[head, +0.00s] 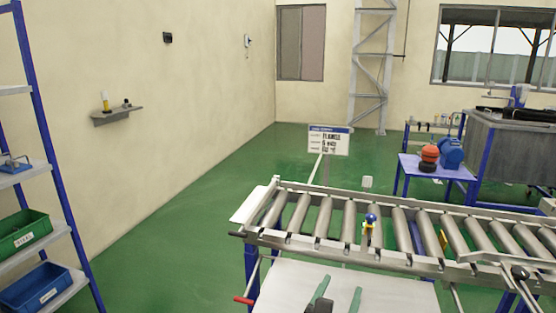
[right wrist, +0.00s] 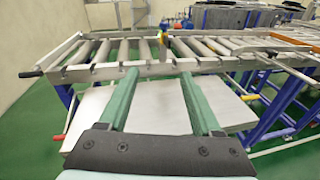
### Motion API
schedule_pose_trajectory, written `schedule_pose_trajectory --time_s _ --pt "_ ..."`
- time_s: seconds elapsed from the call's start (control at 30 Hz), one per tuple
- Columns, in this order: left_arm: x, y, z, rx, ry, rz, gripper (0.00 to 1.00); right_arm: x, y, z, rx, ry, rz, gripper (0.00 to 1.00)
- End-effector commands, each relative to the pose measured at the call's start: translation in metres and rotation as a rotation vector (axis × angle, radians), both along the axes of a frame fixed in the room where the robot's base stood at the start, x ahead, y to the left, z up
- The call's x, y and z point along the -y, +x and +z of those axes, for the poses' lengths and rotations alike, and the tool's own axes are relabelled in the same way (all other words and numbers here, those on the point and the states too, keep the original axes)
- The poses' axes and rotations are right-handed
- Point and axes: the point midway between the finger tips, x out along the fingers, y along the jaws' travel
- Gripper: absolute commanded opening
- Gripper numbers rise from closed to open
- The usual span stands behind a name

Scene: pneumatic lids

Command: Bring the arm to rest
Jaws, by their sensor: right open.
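My right gripper (head: 341,287) shows at the bottom of the head view, its two green fingers pointing forward. It is open and empty, in front of the roller conveyor (head: 290,241) and over a pale grey board or shelf (head: 388,292). In the right wrist view the fingers of the right gripper (right wrist: 159,76) stand apart with nothing between them. The roller conveyor (right wrist: 105,72) lies beyond the fingertips there. My left gripper is not in view.
A blue and yellow fitting (head: 370,222) stands on the conveyor. A sign (head: 328,140) rises behind it. A blue table (head: 432,168) holds red and blue items at the right. Blue shelving (head: 40,120) with bins stands at the left. Green floor (head: 190,230) between is clear.

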Motion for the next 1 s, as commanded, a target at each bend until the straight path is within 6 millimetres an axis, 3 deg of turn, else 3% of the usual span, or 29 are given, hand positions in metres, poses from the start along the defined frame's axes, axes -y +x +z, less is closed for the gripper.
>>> schedule_pose_trajectory --time_s 0.03,0.27,0.4,0.6,0.8,1.0 --pt "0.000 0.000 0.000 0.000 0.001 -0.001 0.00 -0.002 -0.003 -0.025 -0.038 0.085 0.019 0.66" --pt "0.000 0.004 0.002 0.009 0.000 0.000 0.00 -0.016 -0.024 -0.117 -0.150 0.592 0.053 0.66" --pt "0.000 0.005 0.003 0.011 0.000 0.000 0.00 -0.023 -0.056 -0.182 -0.214 1.024 -0.027 0.66" --pt "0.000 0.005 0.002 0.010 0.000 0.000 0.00 -0.020 -0.120 -0.257 -0.208 1.699 -0.323 0.66" --pt "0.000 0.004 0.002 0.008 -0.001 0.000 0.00 0.009 -0.187 -0.299 -0.027 2.261 -0.736 0.66" --pt "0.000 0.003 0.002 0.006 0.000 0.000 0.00 0.041 -0.227 -0.311 0.194 2.555 -1.005 0.66"
